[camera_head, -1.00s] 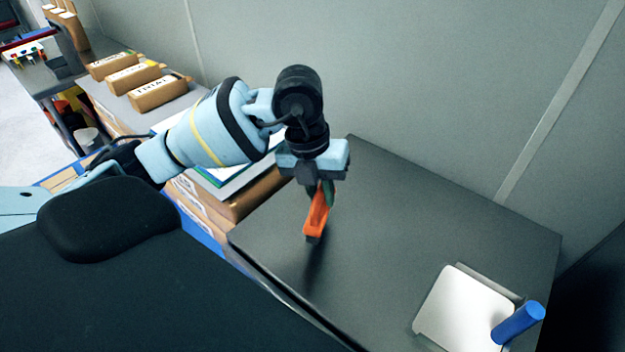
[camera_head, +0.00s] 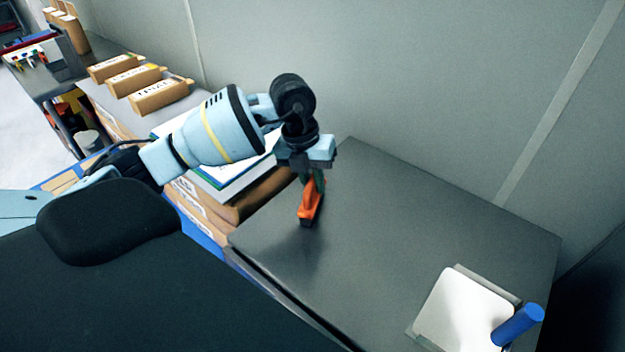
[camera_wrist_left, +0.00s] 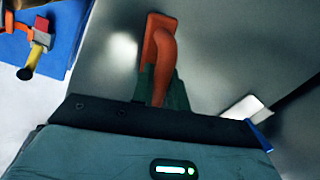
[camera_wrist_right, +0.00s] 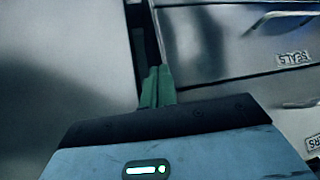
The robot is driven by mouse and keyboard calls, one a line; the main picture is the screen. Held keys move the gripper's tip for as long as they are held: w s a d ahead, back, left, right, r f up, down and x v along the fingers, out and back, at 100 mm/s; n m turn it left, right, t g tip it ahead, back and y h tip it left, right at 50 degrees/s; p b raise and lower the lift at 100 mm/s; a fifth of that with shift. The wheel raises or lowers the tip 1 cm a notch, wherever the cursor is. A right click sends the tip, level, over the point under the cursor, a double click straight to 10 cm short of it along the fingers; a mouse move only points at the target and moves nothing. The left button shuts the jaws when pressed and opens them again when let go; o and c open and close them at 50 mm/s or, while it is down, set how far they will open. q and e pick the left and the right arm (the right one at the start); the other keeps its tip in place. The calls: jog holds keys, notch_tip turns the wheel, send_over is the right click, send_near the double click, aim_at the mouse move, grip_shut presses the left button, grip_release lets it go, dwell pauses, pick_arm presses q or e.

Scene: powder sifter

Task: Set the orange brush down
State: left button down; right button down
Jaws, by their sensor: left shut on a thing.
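The orange brush (camera_head: 310,203) hangs over the left part of the dark table (camera_head: 400,220). My left gripper (camera_head: 317,180) is shut on its handle from above. In the left wrist view the brush (camera_wrist_left: 160,42) runs out from between the green fingertips (camera_wrist_left: 160,84), with its broad block at the far end. The brush's lower end is close to the tabletop; I cannot tell whether it touches. My right gripper (camera_wrist_right: 157,87) shows only in its own wrist view, with its green fingers together and nothing seen between them.
A white flat pan (camera_head: 465,308) with a blue handle (camera_head: 518,325) lies at the table's front right. Books (camera_head: 235,180) and cardboard boxes (camera_head: 160,97) stand to the left. A grey wall (camera_head: 400,80) rises behind. The middle of the table is clear.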

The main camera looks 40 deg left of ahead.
pick_arm(q)
jog(key=shift+f, duration=0.15)
jog(key=c, duration=1.4)
grip_release()
jog(key=shift+f, duration=0.1)
jog(key=r, duration=0.4)
jog(key=a+r, duration=0.1)
jog(key=r, duration=0.3)
jog(key=a+r, duration=0.1)
jog(key=r, duration=0.3)
jog(key=shift+s+a+r, duration=0.1)
jog(key=shift+s, duration=0.25)
